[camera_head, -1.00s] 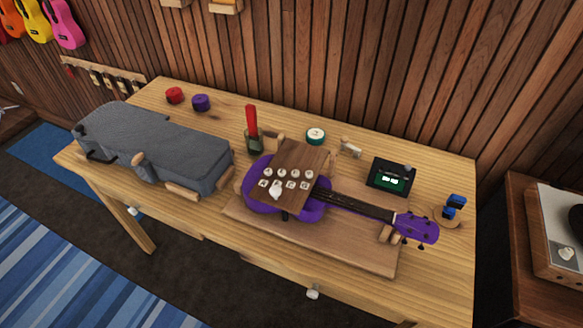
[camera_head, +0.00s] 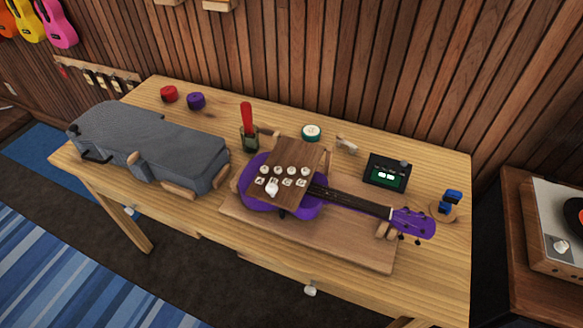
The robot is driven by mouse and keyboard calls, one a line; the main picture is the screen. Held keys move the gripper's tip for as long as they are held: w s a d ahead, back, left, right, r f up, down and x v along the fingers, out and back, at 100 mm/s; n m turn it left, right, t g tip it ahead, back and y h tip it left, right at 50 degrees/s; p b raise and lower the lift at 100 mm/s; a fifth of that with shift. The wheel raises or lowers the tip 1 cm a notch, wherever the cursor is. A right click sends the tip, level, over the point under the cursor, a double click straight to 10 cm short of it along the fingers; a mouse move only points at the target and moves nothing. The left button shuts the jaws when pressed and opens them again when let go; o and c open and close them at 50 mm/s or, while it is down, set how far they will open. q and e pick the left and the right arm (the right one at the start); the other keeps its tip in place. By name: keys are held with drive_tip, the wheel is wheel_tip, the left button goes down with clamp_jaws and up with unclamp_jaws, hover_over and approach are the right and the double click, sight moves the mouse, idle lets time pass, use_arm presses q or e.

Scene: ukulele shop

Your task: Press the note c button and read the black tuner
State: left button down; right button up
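A wooden button board (camera_head: 299,157) sits over the body of a purple ukulele (camera_head: 252,193) on the table. It carries two rows of small white buttons (camera_head: 281,176); their letters are too small to read, so I cannot tell which is note c. A larger white piece (camera_head: 271,188) stands at the lower row and partly covers it. The black tuner (camera_head: 386,171) stands behind the ukulele's neck. Its screen is dark with small pale green-white marks that I cannot read. Neither of my grippers is in view.
A grey instrument case (camera_head: 150,145) fills the table's left side. A red-handled tool in a jar (camera_head: 249,130), a teal-rimmed round tin (camera_head: 311,132) and a blue item on a round stand (camera_head: 447,205) are nearby. A record player (camera_head: 560,225) stands at right.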

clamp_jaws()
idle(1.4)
